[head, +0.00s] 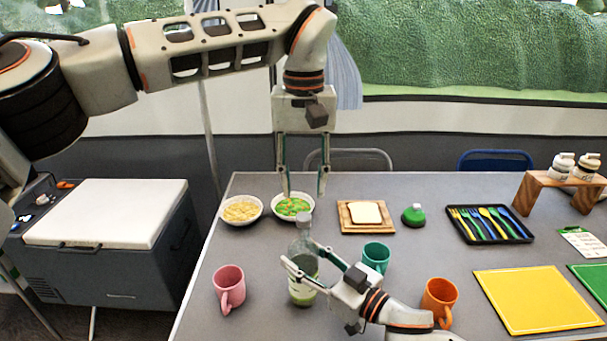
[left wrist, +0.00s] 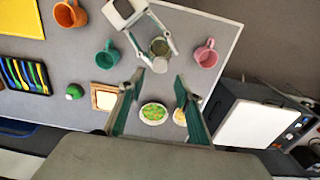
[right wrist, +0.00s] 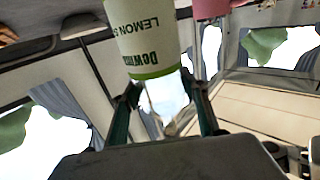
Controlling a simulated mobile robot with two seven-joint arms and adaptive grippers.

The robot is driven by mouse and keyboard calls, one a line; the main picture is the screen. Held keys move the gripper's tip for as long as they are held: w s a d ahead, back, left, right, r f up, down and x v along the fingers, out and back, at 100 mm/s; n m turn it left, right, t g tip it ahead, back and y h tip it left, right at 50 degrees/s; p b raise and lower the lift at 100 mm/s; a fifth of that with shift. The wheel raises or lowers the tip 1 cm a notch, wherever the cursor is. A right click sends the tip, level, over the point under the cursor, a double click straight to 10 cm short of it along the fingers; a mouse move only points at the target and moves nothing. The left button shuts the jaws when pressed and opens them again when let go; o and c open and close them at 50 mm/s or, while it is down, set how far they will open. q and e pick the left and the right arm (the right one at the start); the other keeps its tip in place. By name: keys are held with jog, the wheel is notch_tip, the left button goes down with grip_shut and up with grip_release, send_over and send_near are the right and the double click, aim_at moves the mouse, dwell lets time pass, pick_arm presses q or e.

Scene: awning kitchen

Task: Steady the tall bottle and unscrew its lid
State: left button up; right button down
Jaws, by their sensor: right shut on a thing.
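The tall bottle (head: 301,236) stands upright on the table, clear above with a pale green and white label low down. Its top is grey in the left wrist view (left wrist: 159,46); I cannot make out the lid's edge. My right gripper (head: 301,252) is shut around the bottle's body from the right. In the right wrist view the bottle's lettered label (right wrist: 150,40) shows between the fingers. My left gripper (head: 304,193) points down with its fingers apart, empty, above and behind the bottle's top. It is also open in the left wrist view (left wrist: 157,78).
Two food bowls (head: 241,209) (head: 292,207) stand behind the bottle. A pink mug (head: 229,287) is left; a teal mug (head: 377,256) and an orange mug (head: 439,296) are right. Bread on a board (head: 348,228), a green round item (head: 413,215) and a cutlery tray (head: 522,238) lie farther right.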

aim_at(304, 216)
pick_arm(q)
notch_tip(304, 216, down, 7)
jog(key=shift+r, duration=0.15)
dwell(0.4)
grip_shut()
